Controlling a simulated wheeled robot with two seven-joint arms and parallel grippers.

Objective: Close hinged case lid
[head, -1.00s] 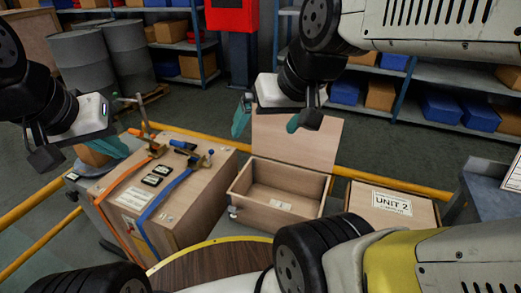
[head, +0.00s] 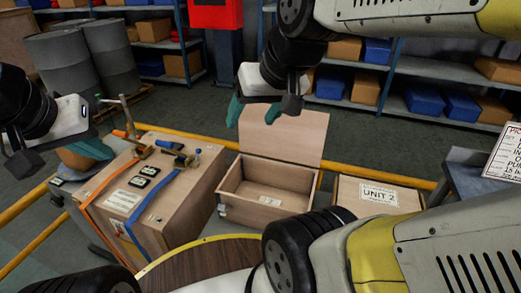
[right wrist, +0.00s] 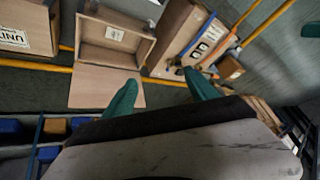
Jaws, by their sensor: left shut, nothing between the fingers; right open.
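My left gripper (head: 95,149) is shut and empty at the left, beside the strapped crate.
A crate (head: 170,205) with orange and blue straps and small tools on top stands left of the case. A closed "UNIT 2" box (head: 360,205) stands to its right. Yellow rails (head: 30,220) run behind. A round wooden top (head: 205,265) is in front.

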